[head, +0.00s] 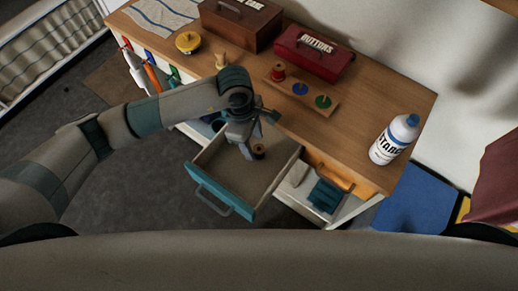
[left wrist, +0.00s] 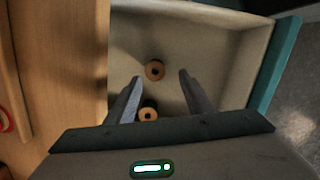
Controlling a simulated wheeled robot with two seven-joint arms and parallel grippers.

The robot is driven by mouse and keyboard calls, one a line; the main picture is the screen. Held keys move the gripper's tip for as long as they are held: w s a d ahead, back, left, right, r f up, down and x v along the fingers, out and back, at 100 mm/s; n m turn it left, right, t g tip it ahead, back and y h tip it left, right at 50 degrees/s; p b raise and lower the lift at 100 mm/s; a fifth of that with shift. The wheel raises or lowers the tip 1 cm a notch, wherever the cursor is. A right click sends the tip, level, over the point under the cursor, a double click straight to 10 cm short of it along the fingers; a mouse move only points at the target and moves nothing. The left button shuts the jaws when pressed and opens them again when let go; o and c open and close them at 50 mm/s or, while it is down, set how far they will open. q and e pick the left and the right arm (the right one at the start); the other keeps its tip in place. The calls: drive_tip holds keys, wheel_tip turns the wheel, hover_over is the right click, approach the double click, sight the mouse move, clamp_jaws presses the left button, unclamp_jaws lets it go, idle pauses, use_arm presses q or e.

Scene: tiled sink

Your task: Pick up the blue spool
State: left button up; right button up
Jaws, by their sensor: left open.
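My left gripper (head: 247,152) is open and points down into an open drawer (head: 205,192) with a teal front. A dark spool (head: 259,152) with a tan end stands in the drawer just right of the fingers. In the left wrist view, one tan-ended spool (left wrist: 155,71) lies beyond the fingertips. A second spool (left wrist: 148,115) shows between the fingers, nearer the palm, partly hidden. The thread colour on either cannot be told clearly. A blue disc (head: 300,89) lies on a wooden board on the tabletop. My right gripper does not show.
The board (head: 271,83) also bears a red spool (head: 278,73) and a green disc (head: 323,102). A red buttons box (head: 312,57), a brown box (head: 240,22) and a starch bottle (head: 394,139) stand on the tabletop. Another open drawer (head: 345,210) is at right. The drawer walls flank my gripper.

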sight(259, 150)
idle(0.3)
use_arm(q)
drive_tip(key=shift+d+f+p, duration=0.35)
drive_tip(key=shift+f+p, duration=0.25)
drive_tip(key=shift+p, duration=0.1)
drive_tip(key=f, duration=0.1)
drive_tip(key=d+f+p, duration=0.1)
drive_tip(key=shift+f, duration=0.4)
drive_tip(key=shift+w+f+p, duration=0.1)
drive_tip(key=shift+f+p, duration=0.2)
drive_tip(key=shift+f, duration=0.2)
drive_tip(key=c, duration=1.1)
